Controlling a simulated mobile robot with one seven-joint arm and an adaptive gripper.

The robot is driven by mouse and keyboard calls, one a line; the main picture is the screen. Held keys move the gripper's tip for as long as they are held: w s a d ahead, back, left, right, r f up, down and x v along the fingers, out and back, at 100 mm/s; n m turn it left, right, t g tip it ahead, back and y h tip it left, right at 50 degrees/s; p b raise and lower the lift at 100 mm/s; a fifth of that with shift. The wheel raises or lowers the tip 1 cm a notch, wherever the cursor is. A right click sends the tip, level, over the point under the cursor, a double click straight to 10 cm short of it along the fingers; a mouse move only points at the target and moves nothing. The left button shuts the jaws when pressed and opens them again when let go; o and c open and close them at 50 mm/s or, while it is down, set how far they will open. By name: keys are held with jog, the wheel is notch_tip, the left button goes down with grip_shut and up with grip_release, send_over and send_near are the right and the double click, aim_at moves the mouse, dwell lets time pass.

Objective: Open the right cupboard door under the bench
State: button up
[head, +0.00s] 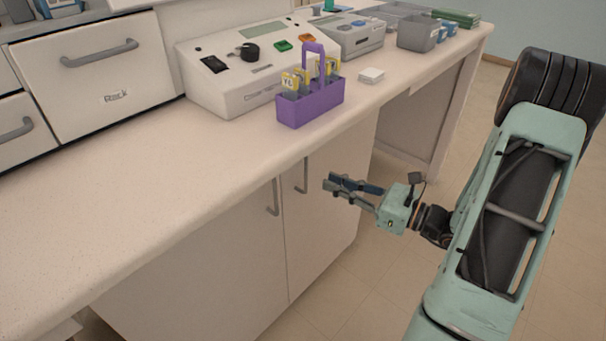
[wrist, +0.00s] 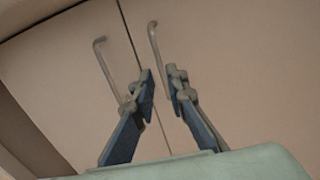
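The right cupboard door (head: 325,215) under the bench is shut, with a grey vertical bar handle (head: 304,175) near its left edge. The handle also shows in the wrist view (wrist: 155,45), its lower end passing behind my right fingertip. The left door (head: 225,255) beside it is shut too, with its own handle (head: 273,197). My gripper (head: 327,183) is in front of the right door, just right of its handle in the head view. In the wrist view my fingers (wrist: 160,82) are partly open with an empty-looking gap. Whether a fingertip touches the handle I cannot tell.
The bench top (head: 150,190) overhangs the doors. The floor (head: 345,300) before the doors is clear.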

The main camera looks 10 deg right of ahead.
jog(key=b, duration=0.1)
send_over(306, 190)
jog(key=shift+w, duration=0.3)
grip_shut()
jog(key=shift+s, duration=0.1)
